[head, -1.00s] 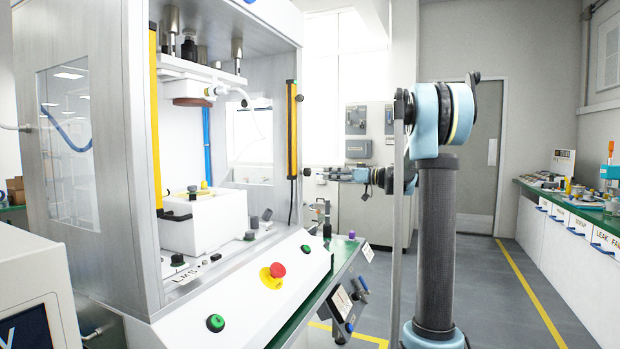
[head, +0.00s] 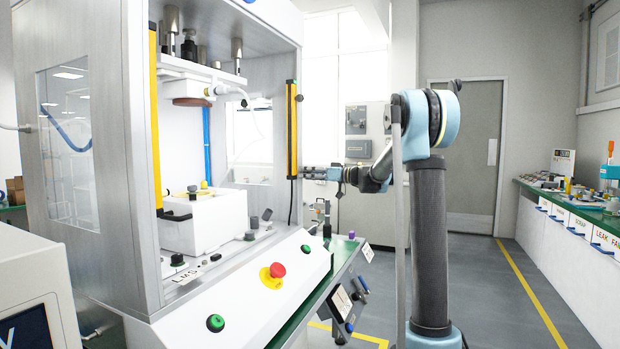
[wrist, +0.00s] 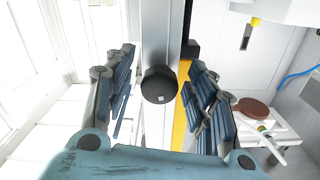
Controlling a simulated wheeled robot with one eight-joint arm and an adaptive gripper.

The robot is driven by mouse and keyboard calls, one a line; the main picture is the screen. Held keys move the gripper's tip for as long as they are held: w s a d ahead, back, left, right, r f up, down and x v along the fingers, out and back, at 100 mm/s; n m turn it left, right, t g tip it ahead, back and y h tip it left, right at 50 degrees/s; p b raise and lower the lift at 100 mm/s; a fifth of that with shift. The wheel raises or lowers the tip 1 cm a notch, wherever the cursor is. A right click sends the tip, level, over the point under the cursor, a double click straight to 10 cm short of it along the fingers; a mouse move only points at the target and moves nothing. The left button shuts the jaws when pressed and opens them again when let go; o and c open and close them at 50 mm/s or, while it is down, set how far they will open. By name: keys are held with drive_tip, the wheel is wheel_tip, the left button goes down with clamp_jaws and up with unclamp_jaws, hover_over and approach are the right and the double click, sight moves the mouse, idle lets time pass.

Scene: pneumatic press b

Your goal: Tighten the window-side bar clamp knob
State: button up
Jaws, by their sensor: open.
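My gripper (head: 308,172) is at the right edge of the press opening, beside the yellow strip, pointing left. In the wrist view its blue-grey fingers (wrist: 160,62) are spread apart and hold nothing. A dark round knob (wrist: 159,84) with a small pale square on its face shows between them; I cannot tell whether it touches a finger. I cannot tell for certain whether it is the window-side bar clamp knob. In the head view no matching knob shows clearly at the gripper. Small dark grey knobs (head: 253,222) stand lower, beside the white block.
The yellow strip (head: 292,130) on the press's right post is close to my gripper. The white block (head: 205,222) sits inside the press under a brown pad (head: 190,101). A red stop button (head: 277,270) is on the front panel. Open floor (head: 490,290) lies to the right.

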drive_tip(key=c, duration=1.1)
drive_tip(key=shift+d, duration=0.15)
drive_tip(key=shift+m, duration=0.3)
drive_tip(key=m, duration=0.4)
drive_tip(key=shift+r, duration=0.1)
drive_tip(key=m, duration=0.5)
drive_tip(key=shift+s+m, duration=0.1)
drive_tip(key=shift+m, duration=0.3)
drive_tip(key=m, duration=0.5)
drive_tip(key=shift+r+m, duration=0.15)
drive_tip(key=shift+m, duration=0.15)
drive_tip(key=m, duration=0.4)
drive_tip(key=shift+m, duration=0.3)
